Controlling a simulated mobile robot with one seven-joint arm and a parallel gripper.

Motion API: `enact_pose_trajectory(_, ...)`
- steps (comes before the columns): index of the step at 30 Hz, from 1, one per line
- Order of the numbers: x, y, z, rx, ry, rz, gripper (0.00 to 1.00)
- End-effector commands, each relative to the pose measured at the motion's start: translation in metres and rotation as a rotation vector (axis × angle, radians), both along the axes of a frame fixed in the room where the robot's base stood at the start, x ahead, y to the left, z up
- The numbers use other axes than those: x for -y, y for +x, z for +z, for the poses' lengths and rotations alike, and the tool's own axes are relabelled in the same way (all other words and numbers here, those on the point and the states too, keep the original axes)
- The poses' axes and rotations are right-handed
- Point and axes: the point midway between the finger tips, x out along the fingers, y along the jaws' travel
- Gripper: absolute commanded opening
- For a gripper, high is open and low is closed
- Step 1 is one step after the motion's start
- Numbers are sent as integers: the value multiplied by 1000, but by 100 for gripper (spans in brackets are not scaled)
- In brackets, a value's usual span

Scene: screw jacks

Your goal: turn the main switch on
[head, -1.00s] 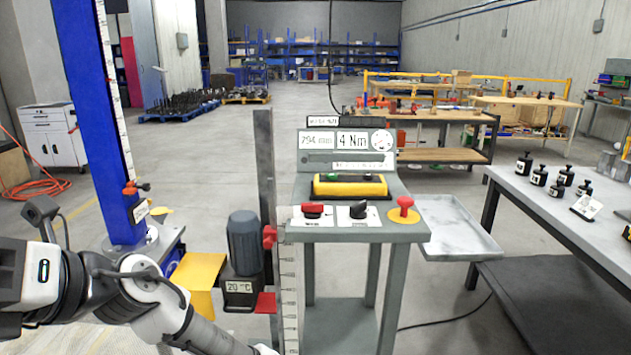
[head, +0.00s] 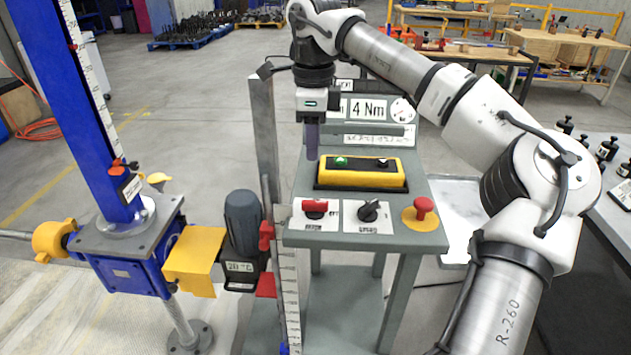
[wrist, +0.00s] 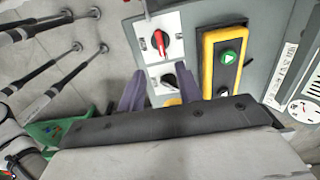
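The red rotary switch (head: 315,207), which I take to be the main switch, sits on a white plate at the front left of the grey console (head: 295,240). In the wrist view the red switch (wrist: 160,45) shows upper centre, its handle roughly upright in the picture. A black rotary knob (head: 369,211) is on the plate to its right; in the wrist view the knob (wrist: 168,82) lies between the fingers. My gripper (head: 312,143) points down above the console, behind and higher than the red switch, touching neither control. In the wrist view my gripper (wrist: 160,92) is open and empty.
A yellow button box (head: 360,181) with a lit green button stands behind the switches. A red mushroom button (head: 423,208) is at the right front. A blue screw jack column (head: 85,100) and grey motor (head: 243,222) stand left. A grey post (head: 265,140) rises beside the console.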

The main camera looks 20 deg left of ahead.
Motion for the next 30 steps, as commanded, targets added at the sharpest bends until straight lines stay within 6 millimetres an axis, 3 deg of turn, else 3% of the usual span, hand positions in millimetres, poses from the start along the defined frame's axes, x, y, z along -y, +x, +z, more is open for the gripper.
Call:
enact_pose_trajectory(5,5,3,-12,3,-14,-8,35)
enact_pose_trajectory(21,3,1,-115,1,-9,-5,35)
enact_pose_trajectory(30,3,1,-136,4,-9,-7,35)
